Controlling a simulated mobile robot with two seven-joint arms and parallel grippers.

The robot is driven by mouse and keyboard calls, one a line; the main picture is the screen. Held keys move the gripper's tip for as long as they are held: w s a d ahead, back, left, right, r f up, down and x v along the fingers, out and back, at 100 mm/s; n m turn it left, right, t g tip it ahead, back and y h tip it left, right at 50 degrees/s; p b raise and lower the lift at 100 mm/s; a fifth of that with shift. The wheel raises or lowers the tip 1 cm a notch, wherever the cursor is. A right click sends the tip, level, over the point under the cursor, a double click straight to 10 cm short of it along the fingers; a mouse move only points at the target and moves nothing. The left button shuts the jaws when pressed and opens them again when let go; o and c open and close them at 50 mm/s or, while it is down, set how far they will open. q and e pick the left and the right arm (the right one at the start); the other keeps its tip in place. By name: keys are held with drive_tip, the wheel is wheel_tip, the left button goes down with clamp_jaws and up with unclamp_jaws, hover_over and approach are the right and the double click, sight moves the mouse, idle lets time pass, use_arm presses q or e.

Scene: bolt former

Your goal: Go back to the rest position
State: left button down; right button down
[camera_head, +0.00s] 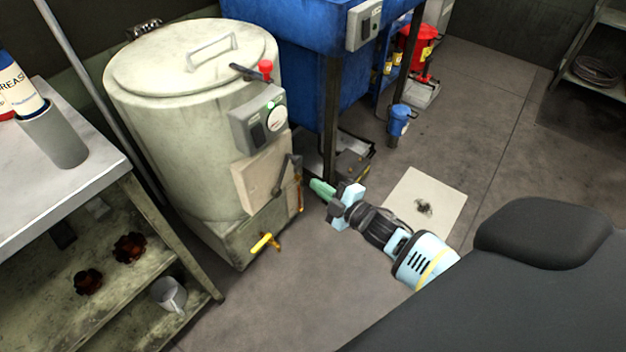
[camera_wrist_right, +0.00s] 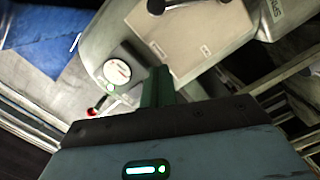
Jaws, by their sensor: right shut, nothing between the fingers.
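My right gripper (camera_head: 318,188) reaches in from the lower right in the head view. Its green fingers are together and hold nothing. It is in front of and to the right of the cream cylindrical machine (camera_head: 180,130), apart from it as far as I can tell. In the right wrist view the shut green fingers (camera_wrist_right: 157,85) show in front of the machine's panel (camera_wrist_right: 180,35) and its round gauge (camera_wrist_right: 117,70). My left gripper is not in view.
A bench (camera_head: 85,170) with a grey cup (camera_head: 55,135) stands at the left. A blue machine (camera_head: 295,55) stands behind the gripper. A yellow tap (camera_head: 265,242) juts from the cream machine's base. A pale stained sheet (camera_head: 440,205) lies on the open floor at right.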

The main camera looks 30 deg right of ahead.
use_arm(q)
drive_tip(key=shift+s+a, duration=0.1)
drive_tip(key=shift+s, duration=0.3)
use_arm(e)
drive_tip(key=shift+s, duration=0.1)
